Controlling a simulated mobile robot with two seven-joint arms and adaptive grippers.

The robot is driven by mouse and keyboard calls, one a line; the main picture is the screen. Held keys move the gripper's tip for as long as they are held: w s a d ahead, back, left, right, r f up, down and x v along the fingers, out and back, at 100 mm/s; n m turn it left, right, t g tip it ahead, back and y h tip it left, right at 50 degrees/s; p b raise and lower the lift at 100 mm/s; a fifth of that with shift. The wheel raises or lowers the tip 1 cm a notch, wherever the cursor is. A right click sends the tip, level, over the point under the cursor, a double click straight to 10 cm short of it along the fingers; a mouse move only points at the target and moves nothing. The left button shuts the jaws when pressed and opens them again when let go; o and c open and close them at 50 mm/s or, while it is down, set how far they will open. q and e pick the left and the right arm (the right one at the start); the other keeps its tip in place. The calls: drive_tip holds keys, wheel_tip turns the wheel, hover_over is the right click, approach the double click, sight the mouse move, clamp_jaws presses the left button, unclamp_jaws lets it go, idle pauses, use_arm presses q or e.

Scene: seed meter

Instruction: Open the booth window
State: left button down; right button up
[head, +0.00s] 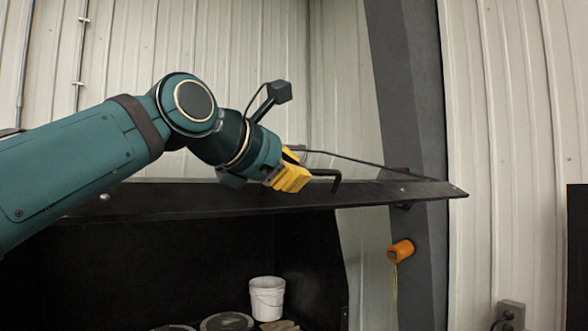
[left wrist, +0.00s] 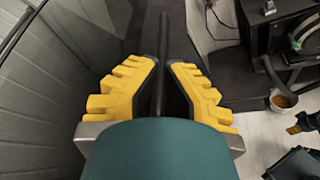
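The booth window (head: 420,190) is a dark-framed panel tilted up to nearly level, seen almost edge-on across the head view. Its black bar handle (head: 336,181) stands at the panel's edge. My left gripper (head: 300,178), with yellow fingers, is at this handle. In the left wrist view the handle (left wrist: 162,75) runs between the two fingers, whose tips close in on it from both sides. A small yellow piece (left wrist: 300,124) at the lower right of the wrist view may be part of my right gripper; its state cannot be told.
Below the panel is a dark booth opening with a white bucket (head: 267,297) and round items (head: 227,322). A grey post (head: 420,130) with an orange fitting (head: 400,251) stands right of it. Corrugated wall (head: 510,120) lies behind. A cup (left wrist: 284,99) shows in the wrist view.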

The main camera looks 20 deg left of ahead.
use_arm(q)
wheel_tip(320, 180, down, 12)
drive_tip(key=w+a+b, duration=0.2)
drive_tip(key=a+b, duration=0.1)
drive_tip(key=b, duration=0.5)
drive_tip(key=shift+w+m, duration=0.15)
drive_tip(key=shift+m, duration=0.15)
drive_tip(key=shift+r, duration=0.1)
drive_tip(key=c, duration=1)
unclamp_jaws()
drive_tip(key=v, duration=1.2)
drive_tip(key=shift+d, duration=0.25)
